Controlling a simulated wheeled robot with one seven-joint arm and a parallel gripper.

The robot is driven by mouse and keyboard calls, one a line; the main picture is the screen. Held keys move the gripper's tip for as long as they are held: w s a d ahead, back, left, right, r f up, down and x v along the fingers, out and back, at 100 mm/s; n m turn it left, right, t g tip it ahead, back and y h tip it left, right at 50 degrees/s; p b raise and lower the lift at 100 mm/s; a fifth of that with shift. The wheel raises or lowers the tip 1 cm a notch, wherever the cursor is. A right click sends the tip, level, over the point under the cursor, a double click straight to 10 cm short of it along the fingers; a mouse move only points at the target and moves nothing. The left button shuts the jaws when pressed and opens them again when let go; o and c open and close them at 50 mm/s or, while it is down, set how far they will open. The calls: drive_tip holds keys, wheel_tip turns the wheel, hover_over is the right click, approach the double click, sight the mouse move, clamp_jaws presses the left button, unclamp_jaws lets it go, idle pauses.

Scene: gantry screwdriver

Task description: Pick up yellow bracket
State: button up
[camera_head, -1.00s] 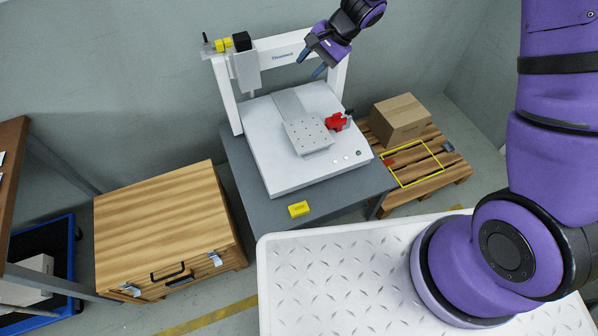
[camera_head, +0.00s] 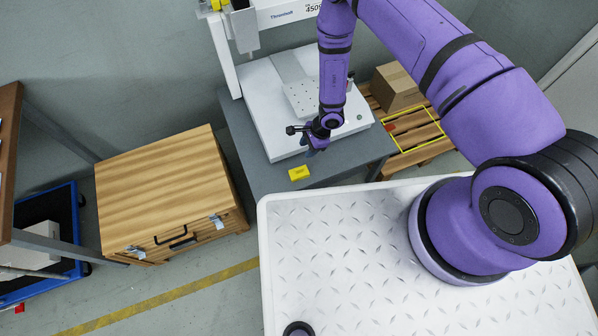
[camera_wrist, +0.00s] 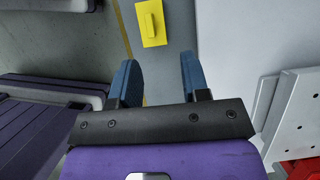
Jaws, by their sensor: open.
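The yellow bracket (camera_head: 299,173) lies on the grey table, just in front of the white machine base. In the wrist view the bracket (camera_wrist: 151,22) is a flat yellow plate with a raised rib, beyond the fingertips and slightly left of the middle between them. My gripper (camera_head: 316,150) is above the table, just right of and behind the bracket in the head view. In the wrist view its two blue fingers (camera_wrist: 158,68) are apart with nothing between them. The gripper does not touch the bracket.
The white gantry machine (camera_head: 260,110) stands on the grey table (camera_head: 243,150), close beside my gripper. A red part (camera_wrist: 302,168) shows at the wrist view's lower right corner. A wooden case (camera_head: 160,190) stands left; a cardboard box (camera_head: 397,88) sits on a pallet (camera_head: 425,150) at right.

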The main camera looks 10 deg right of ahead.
sight(299, 169)
drive_tip(key=x, duration=0.4)
drive_tip(key=s+d+x, duration=0.1)
drive_tip(key=x, duration=0.1)
drive_tip(key=shift+s+a+f, duration=0.1)
drive_tip(key=shift+f, duration=0.35)
drive_tip(key=shift+x, duration=2.85)
drive_tip(key=shift+s, duration=0.15)
clamp_jaws()
